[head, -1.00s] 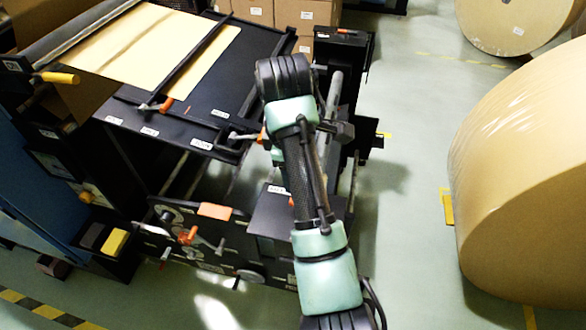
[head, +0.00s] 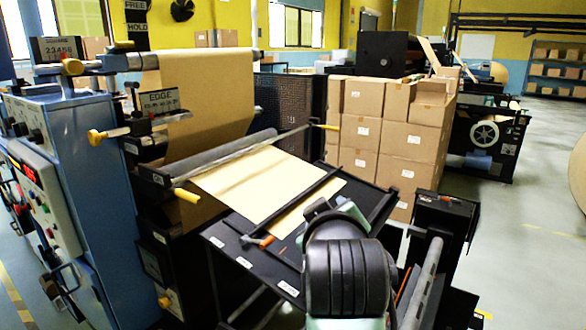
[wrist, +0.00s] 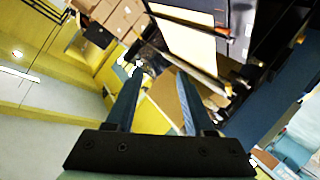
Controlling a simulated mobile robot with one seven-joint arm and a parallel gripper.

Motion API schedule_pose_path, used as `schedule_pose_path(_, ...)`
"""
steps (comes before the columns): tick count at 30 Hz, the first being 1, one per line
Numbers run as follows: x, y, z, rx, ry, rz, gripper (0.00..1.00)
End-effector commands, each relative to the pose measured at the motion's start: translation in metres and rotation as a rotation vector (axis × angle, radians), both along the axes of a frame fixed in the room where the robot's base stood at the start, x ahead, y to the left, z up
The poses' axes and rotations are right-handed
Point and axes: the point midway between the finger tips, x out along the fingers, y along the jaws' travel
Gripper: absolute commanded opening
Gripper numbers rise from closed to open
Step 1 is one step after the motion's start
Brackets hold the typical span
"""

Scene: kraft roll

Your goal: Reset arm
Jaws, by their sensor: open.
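My arm (head: 345,275) rises at the bottom centre of the head view, with a thick black joint nearest the camera. Behind that joint only a small teal and black part of the arm shows, and I cannot make out the gripper there. In the wrist view my gripper (wrist: 158,82) has its two blue-grey fingers apart with nothing held between them. The fingers point towards the machine and the yellow wall beyond, and no object touches them that I can see.
A paper machine with a kraft web (head: 205,95) and a black sloped table (head: 232,245) stands to the left and behind my arm. A blue control cabinet (head: 75,200) is at far left. Stacked cartons (head: 405,135) stand behind.

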Motion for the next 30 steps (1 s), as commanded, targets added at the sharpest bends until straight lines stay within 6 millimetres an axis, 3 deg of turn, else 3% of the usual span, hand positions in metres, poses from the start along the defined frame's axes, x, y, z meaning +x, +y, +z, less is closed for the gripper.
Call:
schedule_pose_path(1, -0.009, 0.013, 0.037, 0.062, -0.144, 0.003, 0.53)
schedule_pose_path(6, -0.065, 0.041, 0.151, 0.295, -0.589, 0.046, 0.53)
schedule_pose_path(9, -0.111, 0.051, 0.202, 0.420, -0.803, 0.098, 0.53)
schedule_pose_path(12, -0.153, 0.056, 0.237, 0.517, -0.965, 0.152, 0.53)
schedule_pose_path(15, -0.184, 0.058, 0.257, 0.581, -1.069, 0.196, 0.53)
schedule_pose_path(18, -0.201, 0.058, 0.267, 0.612, -1.123, 0.219, 0.53)
schedule_pose_path(30, -0.204, 0.058, 0.269, 0.618, -1.133, 0.224, 0.53)
